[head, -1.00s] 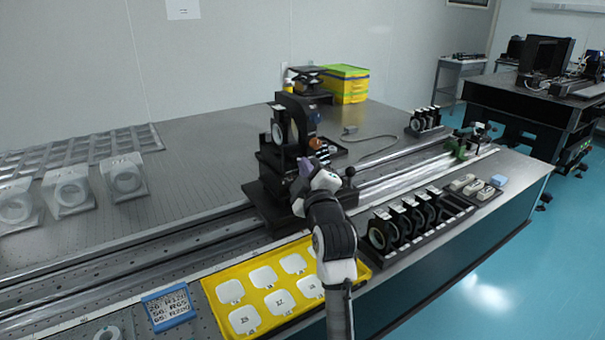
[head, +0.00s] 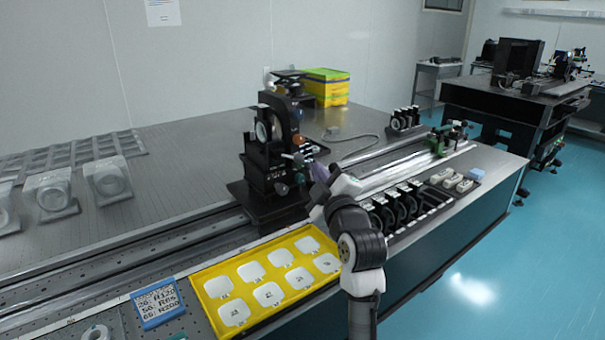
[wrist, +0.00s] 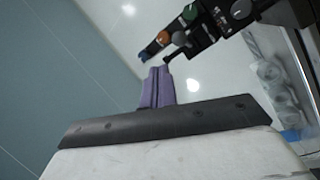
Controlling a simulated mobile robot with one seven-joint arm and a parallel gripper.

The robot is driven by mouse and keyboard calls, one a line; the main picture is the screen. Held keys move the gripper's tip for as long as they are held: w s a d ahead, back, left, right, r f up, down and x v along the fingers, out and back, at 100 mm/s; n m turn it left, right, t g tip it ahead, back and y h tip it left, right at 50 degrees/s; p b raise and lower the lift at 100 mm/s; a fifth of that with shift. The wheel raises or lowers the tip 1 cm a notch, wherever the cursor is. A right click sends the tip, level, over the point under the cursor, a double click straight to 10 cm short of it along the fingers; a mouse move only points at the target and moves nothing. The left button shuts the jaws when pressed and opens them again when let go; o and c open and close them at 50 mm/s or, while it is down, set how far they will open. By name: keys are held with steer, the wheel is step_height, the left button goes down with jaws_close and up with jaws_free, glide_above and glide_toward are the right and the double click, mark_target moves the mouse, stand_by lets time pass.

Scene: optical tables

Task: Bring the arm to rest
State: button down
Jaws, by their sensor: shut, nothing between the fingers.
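My arm (head: 352,225) reaches up from the bottom of the head view, over the table's front edge. My gripper (head: 319,172) has purple fingers and points toward the black optical mount (head: 268,165). The fingers also show in the wrist view (wrist: 157,87), pressed together with nothing between them. In the wrist view the mount's coloured knobs (wrist: 189,13) are up and to the right of the fingertips.
A yellow tray (head: 245,318) with several white pads lies left of my arm. A black rack (head: 425,212) of lens holders is to the right. Open floor (head: 500,265) is to the right of the table.

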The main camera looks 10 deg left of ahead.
steer(key=shift+d, duration=0.25)
